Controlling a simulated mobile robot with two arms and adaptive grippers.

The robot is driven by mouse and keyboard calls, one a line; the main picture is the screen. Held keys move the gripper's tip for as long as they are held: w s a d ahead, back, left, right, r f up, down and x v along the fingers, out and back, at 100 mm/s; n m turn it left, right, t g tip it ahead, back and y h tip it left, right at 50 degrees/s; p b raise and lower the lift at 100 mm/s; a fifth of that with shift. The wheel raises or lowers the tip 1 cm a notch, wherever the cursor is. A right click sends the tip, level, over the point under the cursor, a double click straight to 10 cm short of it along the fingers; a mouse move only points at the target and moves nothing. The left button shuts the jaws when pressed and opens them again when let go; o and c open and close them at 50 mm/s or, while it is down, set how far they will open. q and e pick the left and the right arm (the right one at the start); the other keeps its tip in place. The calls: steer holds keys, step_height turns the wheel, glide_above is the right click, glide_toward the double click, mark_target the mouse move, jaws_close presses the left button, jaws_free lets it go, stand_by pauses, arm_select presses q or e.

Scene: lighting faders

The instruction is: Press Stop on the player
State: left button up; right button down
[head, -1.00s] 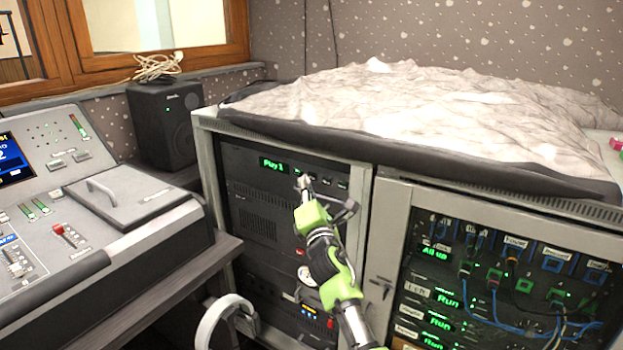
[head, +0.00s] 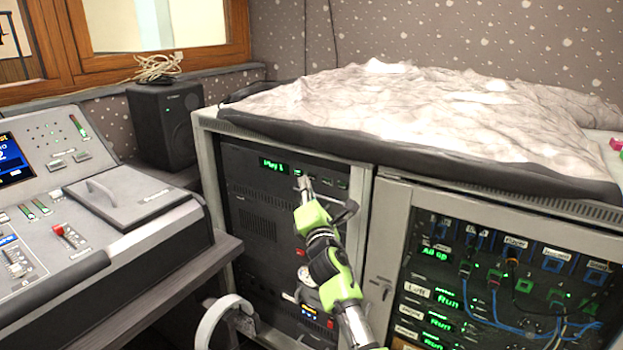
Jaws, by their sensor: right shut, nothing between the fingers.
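The player (head: 250,160) is the top dark unit in the left rack. Its green display (head: 273,165) reads something like "Play 1". A row of small buttons (head: 326,182) runs to the right of the display; their labels are too small to read. My right gripper (head: 304,182) is shut and empty. Its tip is at the left end of the button row, and I cannot tell whether it touches a button. It hides part of the panel below the row. My left gripper is not in view.
The lighting desk (head: 90,215) with faders stands at the left, with a black speaker (head: 165,122) behind it. A crumpled pale cover (head: 420,105) lies on top of the racks. The right rack (head: 392,215) holds patched cables. A white curved chair part (head: 215,320) is low in front.

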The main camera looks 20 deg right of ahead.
steer(key=shift+w+d, duration=0.1)
steer(key=shift+w+d, duration=0.15)
steer(key=shift+d, duration=0.05)
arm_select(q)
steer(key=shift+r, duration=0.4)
arm_select(e)
steer(key=shift+w+d, duration=0.1)
steer(key=shift+d, duration=0.05)
